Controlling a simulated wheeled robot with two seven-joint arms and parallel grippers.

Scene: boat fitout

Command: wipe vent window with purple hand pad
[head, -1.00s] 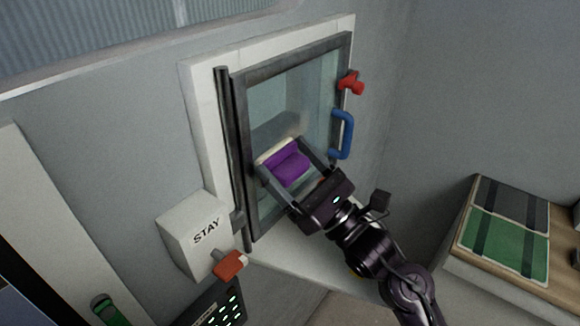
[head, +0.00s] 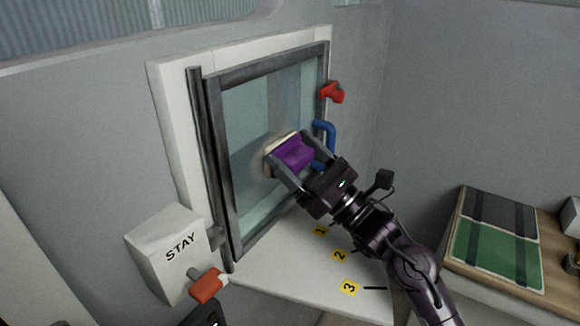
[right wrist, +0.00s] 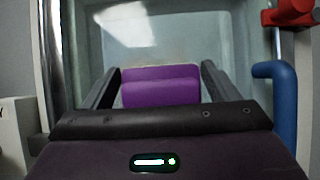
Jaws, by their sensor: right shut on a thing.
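The vent window (head: 250,122) is a glass pane in a dark frame, set in a white surround on the grey wall. My right gripper (head: 293,160) is shut on the purple hand pad (head: 294,152). The pad's pale face is turned to the glass near the middle of the pane and looks to be against it; exact contact is hard to tell. In the right wrist view the purple pad (right wrist: 160,86) sits between the two fingers, with the glass (right wrist: 150,40) behind it. My left gripper is not in view.
A blue handle (head: 325,132) and a red latch (head: 332,92) are at the frame's right side. A white STAY box (head: 168,250) with a red lever (head: 207,285) is at lower left. A ledge with yellow number tags (head: 340,255) lies below. A green pad (head: 497,250) is at right.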

